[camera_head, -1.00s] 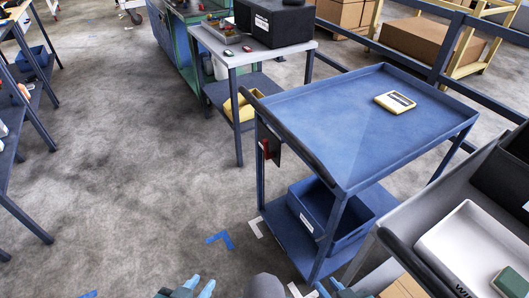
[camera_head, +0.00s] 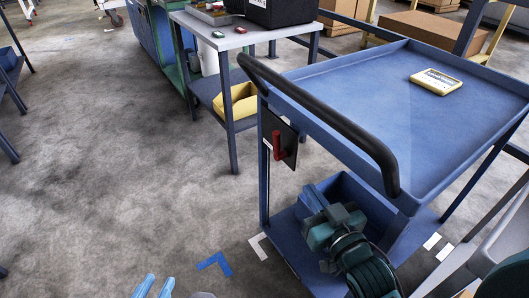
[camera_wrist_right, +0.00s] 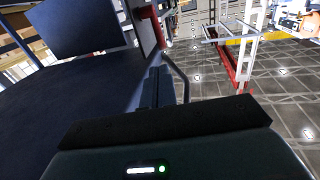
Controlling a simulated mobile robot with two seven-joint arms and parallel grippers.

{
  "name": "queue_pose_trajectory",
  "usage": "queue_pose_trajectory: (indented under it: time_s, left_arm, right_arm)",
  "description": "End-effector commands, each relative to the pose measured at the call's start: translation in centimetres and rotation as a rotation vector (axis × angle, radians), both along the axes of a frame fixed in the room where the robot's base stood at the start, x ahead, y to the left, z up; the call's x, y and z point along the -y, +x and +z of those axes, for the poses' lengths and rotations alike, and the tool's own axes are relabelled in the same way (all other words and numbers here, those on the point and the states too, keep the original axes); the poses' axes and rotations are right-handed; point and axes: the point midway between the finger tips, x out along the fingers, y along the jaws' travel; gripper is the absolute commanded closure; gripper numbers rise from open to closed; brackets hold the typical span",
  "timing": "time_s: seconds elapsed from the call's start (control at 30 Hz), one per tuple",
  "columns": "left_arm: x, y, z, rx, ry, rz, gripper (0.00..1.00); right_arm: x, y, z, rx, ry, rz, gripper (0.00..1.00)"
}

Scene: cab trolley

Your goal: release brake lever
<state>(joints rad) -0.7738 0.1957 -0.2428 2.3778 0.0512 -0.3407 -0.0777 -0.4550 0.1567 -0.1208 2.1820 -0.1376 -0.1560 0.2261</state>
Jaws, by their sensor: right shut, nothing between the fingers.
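The red brake lever (camera_head: 279,147) sits on a dark plate (camera_head: 290,142) at the near left corner of the blue trolley (camera_head: 372,92), below its black push handle (camera_head: 325,118). A red part beside the trolley, which looks like the lever, also shows in the right wrist view (camera_wrist_right: 158,30). My right gripper (camera_head: 312,194) is shut and empty, in front of the lower bin, below and right of the lever and apart from it. Its fingers also show in the right wrist view (camera_wrist_right: 160,75).
A yellow-edged device (camera_head: 436,82) lies on the trolley top. A blue bin (camera_head: 345,190) stands on its lower shelf, partly hidden by my right arm. A grey table (camera_head: 222,38) with a yellow bin (camera_head: 240,101) stands behind.

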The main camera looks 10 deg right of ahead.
Motion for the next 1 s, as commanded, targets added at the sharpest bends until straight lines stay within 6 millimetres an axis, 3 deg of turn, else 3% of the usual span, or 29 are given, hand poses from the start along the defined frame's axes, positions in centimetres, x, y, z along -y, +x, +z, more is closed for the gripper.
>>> queue_pose_trajectory:
  time_s: [0.57, 0.77, 1.0]
  left_arm:
    - [0.1, -0.1, -0.3, 0.012, -0.003, -0.002, 0.74]
    - [0.1, 0.0, -0.7, 0.011, 0.004, -0.007, 0.74]
    - [0.3, 0.1, -1.5, 0.009, 0.019, -0.016, 0.74]
  right_arm:
    - [0.1, 0.6, 0.1, 0.03, 0.004, -0.003, 1.0]
    - [-0.2, 3.0, 0.1, 0.032, 0.003, -0.003, 1.0]
    - [-1.0, 7.9, 0.2, 0.033, 0.004, -0.003, 1.0]
